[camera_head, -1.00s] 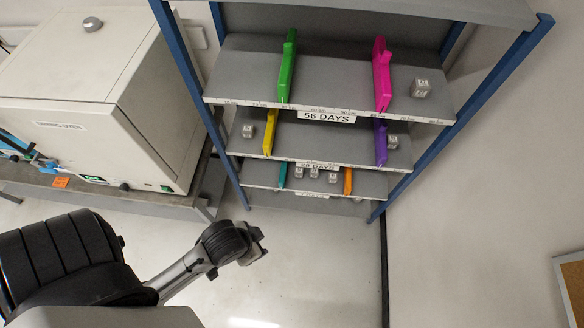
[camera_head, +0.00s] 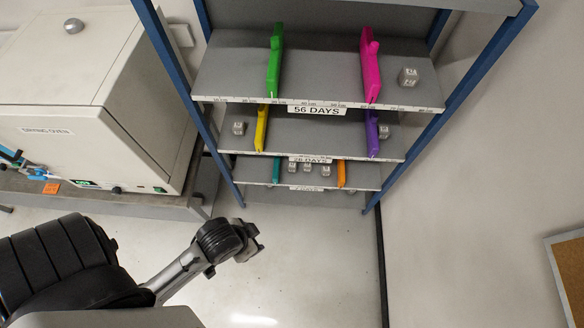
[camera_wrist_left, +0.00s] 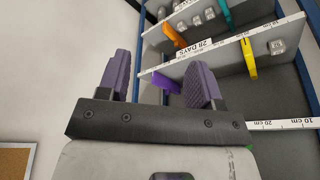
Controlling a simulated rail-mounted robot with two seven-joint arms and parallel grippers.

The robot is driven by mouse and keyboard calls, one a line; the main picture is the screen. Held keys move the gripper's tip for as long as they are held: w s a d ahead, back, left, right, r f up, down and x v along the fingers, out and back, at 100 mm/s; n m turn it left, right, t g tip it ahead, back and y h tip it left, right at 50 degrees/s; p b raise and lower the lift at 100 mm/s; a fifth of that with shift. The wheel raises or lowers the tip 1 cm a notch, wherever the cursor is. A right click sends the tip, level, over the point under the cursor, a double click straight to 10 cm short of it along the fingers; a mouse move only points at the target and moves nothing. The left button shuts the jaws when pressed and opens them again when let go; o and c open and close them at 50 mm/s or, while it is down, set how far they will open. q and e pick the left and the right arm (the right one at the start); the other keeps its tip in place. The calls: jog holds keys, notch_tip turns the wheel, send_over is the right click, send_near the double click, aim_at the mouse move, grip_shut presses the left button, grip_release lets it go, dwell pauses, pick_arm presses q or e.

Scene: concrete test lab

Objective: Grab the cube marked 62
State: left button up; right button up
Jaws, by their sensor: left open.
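Small grey cubes stand on a blue-framed rack. One cube (camera_head: 408,76) is at the right of the 56 DAYS shelf, with dark marks too small to read surely. On the shelf below, one cube (camera_head: 238,128) is at the left and another (camera_head: 384,131) is right of the purple divider. Several cubes (camera_head: 309,171) stand on the lowest visible shelf. I cannot tell which is marked 62. My left gripper (camera_head: 251,242) is in front of the rack, apart from every cube. In the left wrist view its jaws (camera_wrist_left: 160,84) are open and empty. My right gripper is out of view.
Upright dividers, green (camera_head: 274,62), pink (camera_head: 371,68), yellow (camera_head: 261,130), purple (camera_head: 372,134), teal (camera_head: 276,171) and orange (camera_head: 341,174), split the shelves. A drying oven (camera_head: 75,100) stands left on a bench. The floor (camera_head: 310,260) before the rack is clear.

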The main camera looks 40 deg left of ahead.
pick_arm(q)
jog(key=shift+o, duration=0.3)
jog(key=o, duration=0.4)
